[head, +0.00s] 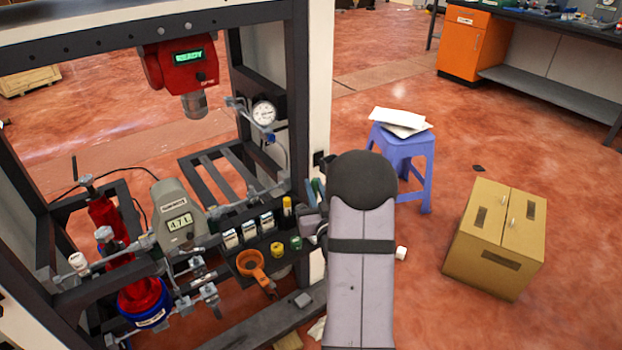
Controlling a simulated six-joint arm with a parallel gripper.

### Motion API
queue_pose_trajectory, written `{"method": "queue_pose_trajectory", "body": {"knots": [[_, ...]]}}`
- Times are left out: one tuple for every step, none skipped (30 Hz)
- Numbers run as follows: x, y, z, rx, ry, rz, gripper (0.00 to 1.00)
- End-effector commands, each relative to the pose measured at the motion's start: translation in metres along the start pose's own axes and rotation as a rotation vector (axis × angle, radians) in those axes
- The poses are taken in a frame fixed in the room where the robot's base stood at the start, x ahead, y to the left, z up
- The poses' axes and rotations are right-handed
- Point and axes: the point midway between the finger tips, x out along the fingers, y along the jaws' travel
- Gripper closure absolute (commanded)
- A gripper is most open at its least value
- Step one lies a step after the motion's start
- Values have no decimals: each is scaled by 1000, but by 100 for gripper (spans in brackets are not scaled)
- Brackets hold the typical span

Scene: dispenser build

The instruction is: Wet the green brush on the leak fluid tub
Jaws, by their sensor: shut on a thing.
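My gripper (309,224) is at the right end of the tool shelf, partly hidden by my own arm. Two small round tubs, one yellow (277,249) and one green (295,243), sit on the dark shelf just left of and below my gripper. Their labels are too small to read, so I cannot tell which is the leak fluid tub. I see no clear contact between the brush and either tub.
Several white-labelled boxes (249,231) and a yellow bottle (287,206) stand behind. A grey display unit (178,215) is further left. The dark frame post (299,100) rises close behind my gripper.

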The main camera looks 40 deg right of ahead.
Motion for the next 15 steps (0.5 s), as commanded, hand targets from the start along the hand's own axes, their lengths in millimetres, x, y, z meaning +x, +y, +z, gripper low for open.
{"method": "queue_pose_trajectory", "body": {"knots": [[0,0,1,0,0,0,100],[0,0,2,0,0,0,100],[0,0,3,0,0,0,100],[0,0,4,0,0,0,100],[0,0,5,0,0,0,100],[0,0,7,0,0,0,100],[0,0,8,0,0,0,100],[0,0,10,0,0,0,100],[0,0,12,0,0,0,100],[0,0,14,0,0,0,100],[0,0,16,0,0,0,100],[0,0,20,0,0,0,100],[0,0,22,0,0,0,100],[0,0,25,0,0,0,100],[0,0,29,0,0,0,100]]}}
